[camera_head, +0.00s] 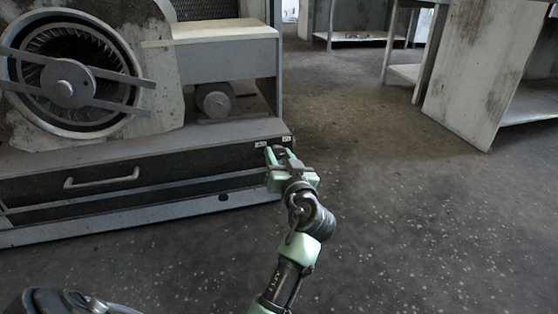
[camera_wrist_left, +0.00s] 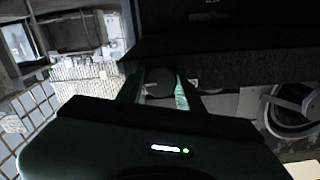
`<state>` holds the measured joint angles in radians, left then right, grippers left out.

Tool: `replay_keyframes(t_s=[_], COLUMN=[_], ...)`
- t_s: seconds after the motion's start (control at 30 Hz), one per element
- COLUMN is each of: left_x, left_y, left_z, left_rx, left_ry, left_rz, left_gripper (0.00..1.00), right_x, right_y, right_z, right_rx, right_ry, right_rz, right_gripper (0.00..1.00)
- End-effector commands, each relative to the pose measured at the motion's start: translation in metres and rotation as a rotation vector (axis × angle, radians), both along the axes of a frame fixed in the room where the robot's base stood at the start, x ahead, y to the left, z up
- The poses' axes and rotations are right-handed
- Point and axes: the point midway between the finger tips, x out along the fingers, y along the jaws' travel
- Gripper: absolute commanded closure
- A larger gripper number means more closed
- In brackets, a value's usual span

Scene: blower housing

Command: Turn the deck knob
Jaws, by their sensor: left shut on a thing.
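The deck knob is a small dark round piece between my left fingers in the left wrist view (camera_wrist_left: 160,77). It sits on the front of the blower housing's deck (camera_head: 215,160), near its right end, beside small white labels (camera_head: 261,144). My left gripper (camera_head: 279,151) reaches it from the front right, with its two pale green fingers shut on the knob's sides. The fingers hide much of the knob in the head view, and I cannot tell its turned angle. My right gripper is in neither view.
The blower housing (camera_head: 150,97) with its round fan opening stands on the deck at left. A pull handle (camera_head: 101,178) sticks out of the deck's front. Grey workbenches (camera_head: 478,72) stand at the back right. The floor (camera_head: 420,220) at right is clear.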

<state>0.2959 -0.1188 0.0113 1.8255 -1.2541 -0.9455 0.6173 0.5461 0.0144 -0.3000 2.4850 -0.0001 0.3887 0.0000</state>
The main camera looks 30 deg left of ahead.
Motion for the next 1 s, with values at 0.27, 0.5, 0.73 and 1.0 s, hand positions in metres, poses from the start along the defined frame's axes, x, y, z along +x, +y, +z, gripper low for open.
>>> replay_keyframes(t_s=[0.27,0.5,0.73,1.0], left_x=[-0.0001,0.0000,-0.0001,0.0006], left_y=[-0.0006,-0.0007,-0.0003,0.0021], left_z=[-0.0012,-0.0011,-0.0006,-0.0003], left_rx=[-0.012,-0.012,-0.009,-0.008], left_ry=[-0.008,-0.008,-0.008,-0.007], left_rz=[0.000,-0.001,0.000,-0.002], left_gripper=[1.00,0.46,0.41,0.41], right_x=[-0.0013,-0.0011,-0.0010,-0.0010], right_y=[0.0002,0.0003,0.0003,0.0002], right_z=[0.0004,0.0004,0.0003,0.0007], right_rx=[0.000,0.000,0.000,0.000], right_ry=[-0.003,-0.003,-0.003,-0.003], right_rz=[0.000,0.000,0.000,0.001], right_gripper=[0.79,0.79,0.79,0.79])
